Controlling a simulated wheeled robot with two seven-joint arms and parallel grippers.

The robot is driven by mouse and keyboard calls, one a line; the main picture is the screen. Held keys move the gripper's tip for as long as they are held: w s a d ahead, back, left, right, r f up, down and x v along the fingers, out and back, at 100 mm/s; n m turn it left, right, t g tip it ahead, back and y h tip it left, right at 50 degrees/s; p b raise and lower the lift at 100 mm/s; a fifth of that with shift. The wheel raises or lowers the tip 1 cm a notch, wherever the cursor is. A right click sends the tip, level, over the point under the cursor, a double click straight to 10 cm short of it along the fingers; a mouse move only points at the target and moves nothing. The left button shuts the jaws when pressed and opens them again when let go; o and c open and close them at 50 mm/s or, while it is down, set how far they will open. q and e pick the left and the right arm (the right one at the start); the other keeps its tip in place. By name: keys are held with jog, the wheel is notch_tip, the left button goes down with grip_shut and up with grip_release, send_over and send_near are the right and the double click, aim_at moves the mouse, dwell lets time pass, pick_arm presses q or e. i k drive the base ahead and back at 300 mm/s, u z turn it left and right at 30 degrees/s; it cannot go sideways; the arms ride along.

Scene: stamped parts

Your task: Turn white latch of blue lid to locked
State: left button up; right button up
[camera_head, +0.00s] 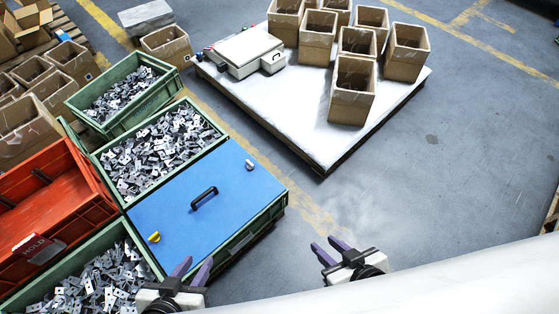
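A blue lid (232,195) with a black handle (204,198) covers a green crate at the lower centre-left. A white latch (250,165) sits near the lid's upper right edge. A yellow latch (154,237) sits near its left edge. My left gripper (193,270) is open and empty, at the lid's lower edge in the picture, well away from the white latch. My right gripper (327,251) is open and empty, over the floor to the right of the lid. Whether the white latch is locked is too small to tell.
Green crates of stamped metal parts (160,150) adjoin the lid, above and lower left. A red crate (42,205) stands at the left. A white-topped platform (300,105) with several cardboard boxes and a machine stands at the upper right. The floor right of the lid is clear.

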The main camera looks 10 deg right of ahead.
aim_at(250, 166)
jog(key=u, duration=0.15)
jog(key=k, duration=0.35)
jog(key=z, duration=0.05)
jog(key=i, duration=0.9)
jog(key=u, duration=0.75)
